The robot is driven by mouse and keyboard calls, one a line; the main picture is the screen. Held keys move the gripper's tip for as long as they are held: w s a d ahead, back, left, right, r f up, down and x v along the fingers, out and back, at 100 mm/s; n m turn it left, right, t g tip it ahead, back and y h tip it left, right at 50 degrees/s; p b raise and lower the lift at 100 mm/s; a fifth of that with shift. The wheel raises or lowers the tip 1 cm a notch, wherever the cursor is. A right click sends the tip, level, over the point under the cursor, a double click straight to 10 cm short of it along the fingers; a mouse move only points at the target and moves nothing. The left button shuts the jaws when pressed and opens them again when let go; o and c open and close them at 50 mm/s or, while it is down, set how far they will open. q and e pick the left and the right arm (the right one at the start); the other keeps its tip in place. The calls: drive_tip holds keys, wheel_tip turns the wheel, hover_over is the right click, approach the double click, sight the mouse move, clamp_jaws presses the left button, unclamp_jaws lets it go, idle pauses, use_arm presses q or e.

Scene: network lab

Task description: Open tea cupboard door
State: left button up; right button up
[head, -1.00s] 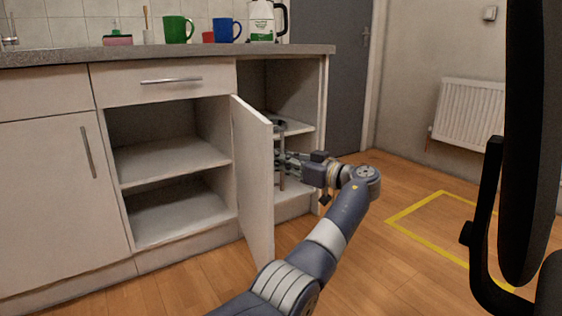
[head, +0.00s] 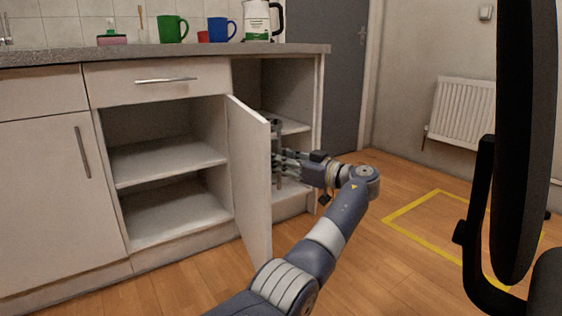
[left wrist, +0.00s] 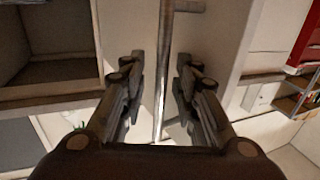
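The cupboard door (head: 249,180) stands partly open, jutting out from the cupboard front. Its near edge faces me. My left gripper (head: 283,164) is on the right side of this door, at its upright metal handle. In the left wrist view, the handle (left wrist: 163,75) runs between the two spread fingers of the left gripper (left wrist: 160,95). Gaps show on both sides of the bar, so the fingers are around it but not closed on it. The door hides part of the fingertips in the head view. My right gripper is not in view.
An open two-shelf compartment (head: 165,163) lies left of the door. Mugs (head: 172,29) and a kettle (head: 257,20) stand on the worktop (head: 190,53). A black chair (head: 515,150) blocks the right side. Wood floor with a yellow outline (head: 412,206) is clear between.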

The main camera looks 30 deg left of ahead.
use_arm(q)
drive_tip(key=d, duration=1.2)
drive_tip(key=shift+s, duration=0.35)
